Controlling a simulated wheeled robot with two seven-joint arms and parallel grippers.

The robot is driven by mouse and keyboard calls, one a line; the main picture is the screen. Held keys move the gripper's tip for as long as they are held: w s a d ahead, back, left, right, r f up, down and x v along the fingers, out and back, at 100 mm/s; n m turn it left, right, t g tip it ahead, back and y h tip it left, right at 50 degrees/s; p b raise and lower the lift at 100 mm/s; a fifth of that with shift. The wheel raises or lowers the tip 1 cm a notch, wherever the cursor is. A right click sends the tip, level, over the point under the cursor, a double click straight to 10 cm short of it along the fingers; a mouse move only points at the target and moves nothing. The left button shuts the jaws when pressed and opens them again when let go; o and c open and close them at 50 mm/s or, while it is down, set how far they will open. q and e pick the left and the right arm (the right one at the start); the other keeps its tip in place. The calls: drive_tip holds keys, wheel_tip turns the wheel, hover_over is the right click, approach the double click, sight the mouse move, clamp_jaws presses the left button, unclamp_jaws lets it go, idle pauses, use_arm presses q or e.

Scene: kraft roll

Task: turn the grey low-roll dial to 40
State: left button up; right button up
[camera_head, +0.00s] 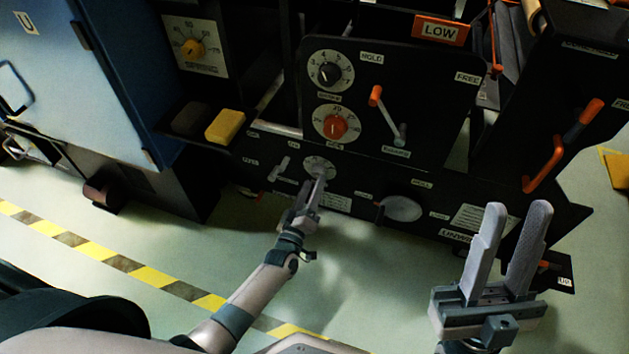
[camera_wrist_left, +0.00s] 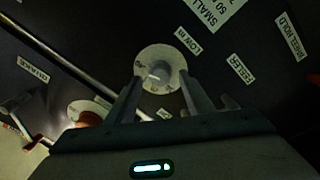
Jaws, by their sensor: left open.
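The low-roll dial (camera_head: 319,165) is a small pale round face low on the black machine panel, partly covered by my left gripper. In the left wrist view the dial (camera_wrist_left: 149,56) has a light grey knob (camera_wrist_left: 158,72) at its middle, beside a "LOW IN" label. Its numbers are too small to read. My left gripper (camera_head: 318,183) points at the dial. In the left wrist view its open fingers (camera_wrist_left: 160,88) stand on either side of the dial's lower part; I cannot tell whether they touch the knob. My right gripper (camera_head: 517,207) is open and empty at the lower right.
Above are a black-knobbed dial (camera_head: 329,72), a red-knobbed dial (camera_head: 335,124) and an orange-tipped lever (camera_head: 386,113). A pale oval knob (camera_head: 402,208) lies to the right. A yellow block (camera_head: 225,127) is at the left. The floor in front is clear.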

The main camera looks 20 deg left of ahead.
use_arm(q)
drive_tip(key=s+f+p, duration=0.1)
drive_tip(key=s+p, duration=0.1)
drive_tip(key=s, duration=1.3)
drive_tip(key=shift+a+f, duration=0.2)
drive_tip(key=shift+a, duration=0.1)
use_arm(e)
drive_tip(key=shift+w+a+f+m+g+h, duration=0.15)
drive_tip(key=shift+a+f+g+h, duration=0.15)
drive_tip(key=shift+a+f+g, duration=0.4)
drive_tip(key=shift+w+a+f+m+g+h, duration=0.15)
drive_tip(key=shift+a+f+g+h, duration=0.25)
drive_tip(key=shift+f, duration=0.6)
drive_tip(key=shift+w+a+f+m+g+h, duration=0.1)
drive_tip(key=shift+w+a+f+g+h, duration=0.1)
drive_tip(key=shift+a+f+g, duration=0.4)
drive_tip(key=shift+d+f+y, duration=0.1)
drive_tip(key=shift+d+y, duration=0.1)
drive_tip(key=shift+y, duration=0.1)
